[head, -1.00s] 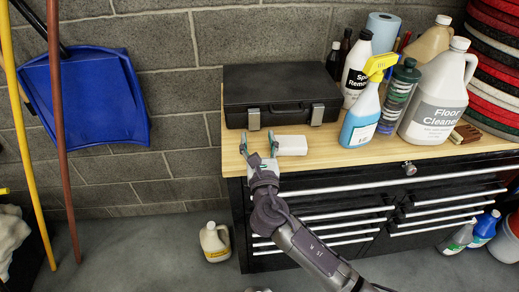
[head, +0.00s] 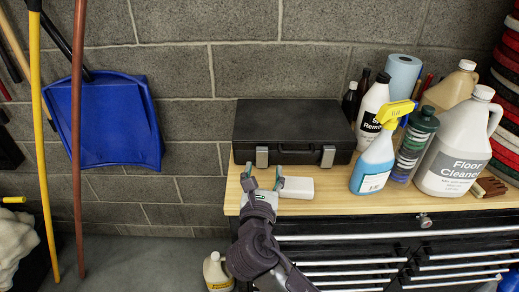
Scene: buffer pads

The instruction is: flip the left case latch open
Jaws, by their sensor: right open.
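A closed black case (head: 293,122) sits on the wooden top of the workbench, against the block wall. Its front has two grey metal latches, the left latch (head: 262,157) and the right latch (head: 328,156). Both lie flat against the case front. My right gripper (head: 262,176) is open and empty, just in front of and below the left latch. Its two fingertips point toward the case, one to each side of the latch in the picture. I cannot tell whether they touch it. My left gripper is not in view.
A small white block (head: 297,188) lies close to the right of my gripper. A blue spray bottle (head: 374,165), a floor cleaner jug (head: 455,150) and other bottles crowd the bench to the right. A blue dustpan (head: 105,120) hangs at left.

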